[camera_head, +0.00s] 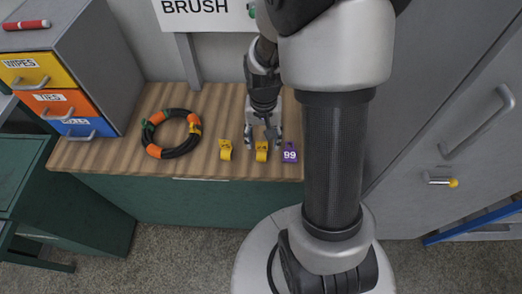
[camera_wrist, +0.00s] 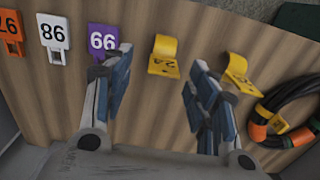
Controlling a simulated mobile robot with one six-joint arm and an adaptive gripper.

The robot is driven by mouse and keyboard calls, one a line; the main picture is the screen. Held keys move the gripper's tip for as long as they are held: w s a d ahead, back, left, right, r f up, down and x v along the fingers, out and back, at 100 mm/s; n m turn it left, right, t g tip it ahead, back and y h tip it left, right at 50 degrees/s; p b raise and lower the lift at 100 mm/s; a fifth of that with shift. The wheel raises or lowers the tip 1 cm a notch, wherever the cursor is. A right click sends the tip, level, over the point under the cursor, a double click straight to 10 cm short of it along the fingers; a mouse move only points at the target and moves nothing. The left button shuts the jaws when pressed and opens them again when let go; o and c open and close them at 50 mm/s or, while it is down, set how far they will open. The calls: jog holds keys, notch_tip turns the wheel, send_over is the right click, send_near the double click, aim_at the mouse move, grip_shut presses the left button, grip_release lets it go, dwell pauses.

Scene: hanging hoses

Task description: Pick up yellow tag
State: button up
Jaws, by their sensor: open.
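Two yellow tags with dark marks stand on the wooden worktop in the head view. One yellow tag (camera_head: 262,151) is right by my gripper (camera_head: 263,138), and the other yellow tag (camera_head: 226,149) is a little to the left. In the wrist view the nearer yellow tag (camera_wrist: 163,56) shows just beyond and between the fingertips of my gripper (camera_wrist: 160,75). The other yellow tag (camera_wrist: 238,74) is to the right, partly close behind the right finger. My gripper is open, with nothing between its fingers.
A purple tag (camera_head: 290,152) stands right of the yellow ones. White (camera_wrist: 53,36) and orange (camera_wrist: 11,32) tags line up beyond it in the wrist view. A coiled black hose with orange bands (camera_head: 171,133) lies left on the worktop (camera_head: 100,152), beside a drawer cabinet (camera_head: 92,60).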

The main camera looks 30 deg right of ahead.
aim_at(262, 150)
jog(key=f+b, duration=0.1)
jog(key=f, duration=0.2)
jog(key=f+b, duration=0.1)
jog(key=f, duration=0.2)
jog(key=shift+a+f+b, duration=0.2)
jog(key=shift+f+b, duration=0.1)
jog(key=shift+b, duration=0.1)
jog(key=shift+r, duration=0.1)
jog(key=shift+c, duration=0.5)
jog(key=c, duration=0.9)
jog(key=shift+o, duration=0.2)
notch_tip(262, 150, up, 20)
jog(key=p, duration=0.7)
